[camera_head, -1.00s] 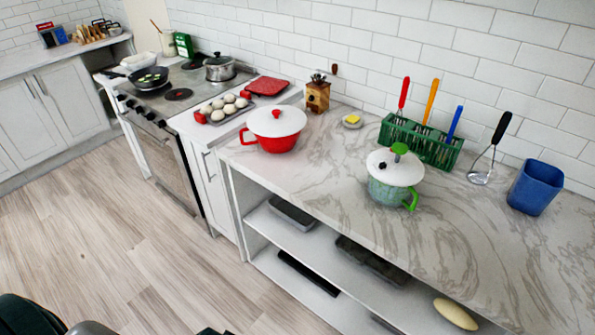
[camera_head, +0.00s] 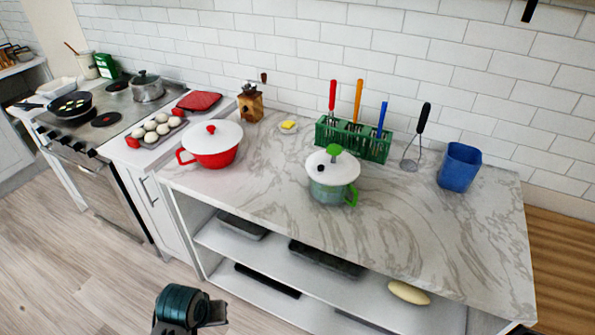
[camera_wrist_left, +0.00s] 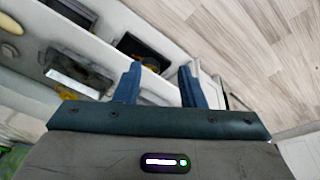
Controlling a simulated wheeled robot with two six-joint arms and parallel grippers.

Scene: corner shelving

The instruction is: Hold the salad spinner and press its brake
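The salad spinner (camera_head: 330,192) stands upright on the marble counter, with a green bowl, white lid, green knob (camera_head: 334,150) and green side handle (camera_head: 352,196). A small black button (camera_head: 320,168), perhaps the brake, sits on the lid's left side. My left gripper (camera_wrist_left: 158,80) shows in the left wrist view with its two blue fingers apart and nothing between them. It is off the counter's front, facing the lower shelves and floor. In the head view only a teal part of my left arm shows at the bottom. My right gripper is not in view.
A red pot (camera_head: 212,152) with a white lid stands to the spinner's left. The marble counter (camera_head: 440,240) is clear to the right. Shelves below hold dark trays.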

